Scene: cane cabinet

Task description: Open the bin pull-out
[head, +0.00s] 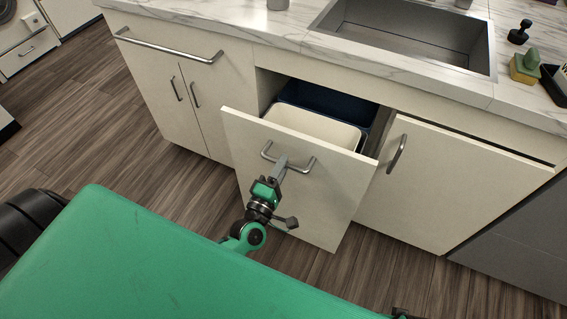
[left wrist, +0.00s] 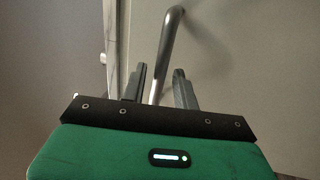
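The bin pull-out (head: 314,213) in the head view is partly open, its cream front standing out from the cabinet. Inside are a white bin (head: 312,127) and a dark blue bin (head: 325,101) behind it. Its bar handle (head: 301,167) is on the upper part of the front. My left gripper (head: 280,162) is at that handle. In the left wrist view the grey handle bar (left wrist: 166,50) runs between the two fingers of the left gripper (left wrist: 160,78), which stand apart with gaps beside the bar. My right gripper is not in view.
A marble counter (head: 215,22) with a sink (head: 410,35) is above. A cupboard door (head: 450,190) is right of the pull-out, and a drawer with doors (head: 185,85) is left. Wood floor (head: 95,105) is clear at left. My green base fills the lower left.

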